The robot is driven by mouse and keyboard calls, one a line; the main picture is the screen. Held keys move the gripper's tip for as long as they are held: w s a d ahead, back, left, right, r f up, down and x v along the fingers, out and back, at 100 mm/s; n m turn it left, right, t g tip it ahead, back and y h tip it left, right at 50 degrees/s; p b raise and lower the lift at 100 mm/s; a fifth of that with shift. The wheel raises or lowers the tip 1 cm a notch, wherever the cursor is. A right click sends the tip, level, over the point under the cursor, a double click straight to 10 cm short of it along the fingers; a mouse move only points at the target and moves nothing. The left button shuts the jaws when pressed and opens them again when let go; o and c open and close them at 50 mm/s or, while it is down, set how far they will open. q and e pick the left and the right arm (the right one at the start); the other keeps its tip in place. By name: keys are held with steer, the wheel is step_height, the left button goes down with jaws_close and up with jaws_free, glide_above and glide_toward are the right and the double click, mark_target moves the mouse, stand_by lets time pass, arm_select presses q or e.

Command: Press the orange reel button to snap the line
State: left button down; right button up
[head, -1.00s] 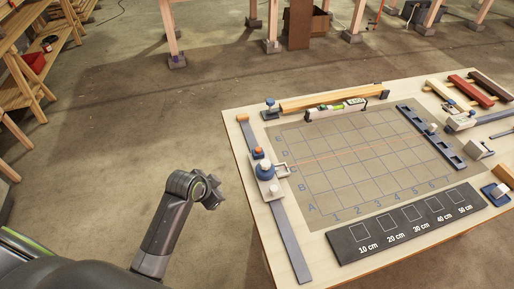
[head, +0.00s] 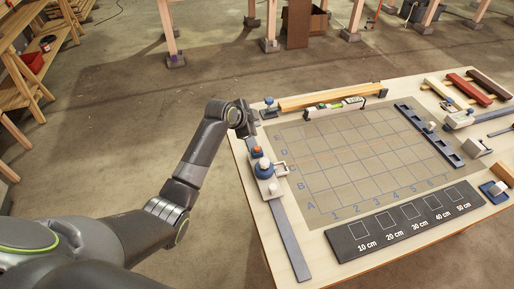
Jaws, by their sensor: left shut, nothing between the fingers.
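The orange reel button (head: 257,150) sits on top of a small blue-grey reel at the left edge of the table, on a long grey rail (head: 289,240). Just in front of it is a blue round part with a white knob (head: 264,163). My left gripper (head: 246,125) is shut and empty, above the table's left edge and beyond the button in the picture. It appears apart from the button. It hides the far end of the rail. A faint orange line crosses the gridded mat (head: 335,195). My right gripper is out of view.
A wooden lath (head: 330,96) and a level (head: 335,108) lie along the far edge. A dark rail (head: 430,137) stands right of the mat. A black board with centimetre marks (head: 405,222) lies in front. Blocks and clamps crowd the right side.

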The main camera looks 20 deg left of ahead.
arm_select(q)
steer(key=shift+f, duration=0.15)
steer(key=b, duration=0.7)
glide_above(257, 149)
steer(key=f, duration=0.7)
steer(key=shift+s+a+f, duration=0.25)
steer(key=shift+a+f, duration=0.1)
steer(key=shift+f+b, duration=0.4)
steer(key=shift+f, duration=0.05)
stand_by(0.7)
steer(key=shift+f, duration=0.15)
steer(key=shift+f, duration=0.25)
